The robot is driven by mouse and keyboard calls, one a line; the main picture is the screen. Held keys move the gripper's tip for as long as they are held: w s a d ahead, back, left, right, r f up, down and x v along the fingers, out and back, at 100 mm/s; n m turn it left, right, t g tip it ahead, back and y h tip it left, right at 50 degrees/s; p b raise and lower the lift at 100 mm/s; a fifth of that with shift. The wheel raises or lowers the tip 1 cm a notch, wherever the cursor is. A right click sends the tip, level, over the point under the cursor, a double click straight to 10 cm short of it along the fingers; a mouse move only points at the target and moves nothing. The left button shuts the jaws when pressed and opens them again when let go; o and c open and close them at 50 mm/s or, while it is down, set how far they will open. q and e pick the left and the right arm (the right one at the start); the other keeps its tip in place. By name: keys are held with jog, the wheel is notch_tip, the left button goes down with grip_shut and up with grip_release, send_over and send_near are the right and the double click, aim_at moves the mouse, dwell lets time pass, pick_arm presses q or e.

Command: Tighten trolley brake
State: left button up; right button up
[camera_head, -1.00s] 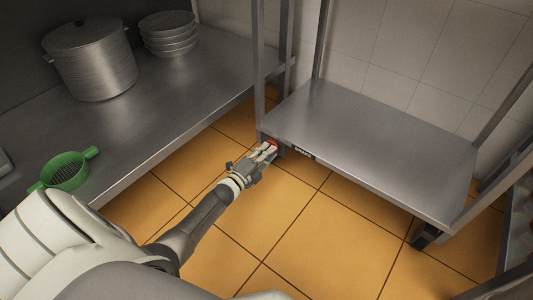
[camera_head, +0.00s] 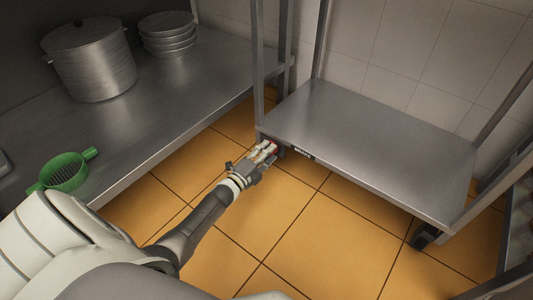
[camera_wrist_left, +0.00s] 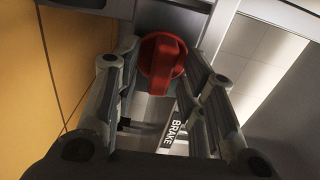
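The trolley is a steel frame with a flat lower shelf (camera_head: 375,140) in the head view. Its brake is a red round knob (camera_wrist_left: 162,62) with a raised grip bar, at the shelf's near left corner. A black label reading "BRAKE" (camera_wrist_left: 174,132) sits beside it in the left wrist view. My left gripper (camera_head: 268,152) is at the knob. In the left wrist view its two fingers (camera_wrist_left: 160,72) stand apart on either side of the knob, with gaps visible. In the head view the fingers largely hide the knob. My right gripper is not in view.
A steel counter on the left holds a large pot (camera_head: 90,62), stacked plates (camera_head: 168,33) and a green strainer (camera_head: 65,172). A trolley caster (camera_head: 424,238) stands at the front right. Orange floor tiles (camera_head: 310,235) are clear around the arm.

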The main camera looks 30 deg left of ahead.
pick_arm(q)
jog(key=shift+s, duration=0.1)
jog(key=s+a, duration=0.1)
jog(key=s, duration=1)
jog(key=shift+s, duration=0.4)
